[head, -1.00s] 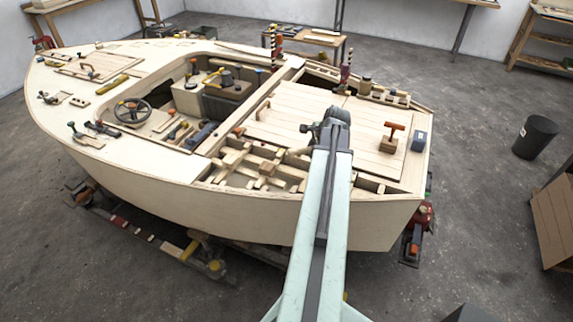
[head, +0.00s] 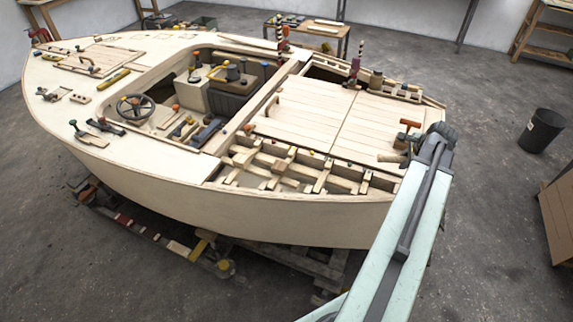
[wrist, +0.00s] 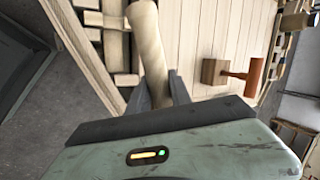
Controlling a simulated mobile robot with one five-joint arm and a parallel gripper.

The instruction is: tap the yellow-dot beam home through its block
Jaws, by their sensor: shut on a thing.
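My gripper (head: 424,150) is at the right end of the hull, above the deck edge. In the wrist view its fingers (wrist: 160,88) are shut on a pale wooden cylinder (wrist: 147,45), which points away from the fingers. The cylinder also shows as a short pale rod (head: 390,158) left of my gripper in the head view. The open frame of crossing beams (head: 318,182) lies left of my gripper, with a brown block (head: 279,168) among them. Small coloured dots show along the frame; I cannot tell which beam has the yellow one.
The planked deck (head: 345,115) is mostly clear. A steering wheel (head: 135,107) and loose tools are left. A dark bin (head: 540,131) stands on the floor at right.

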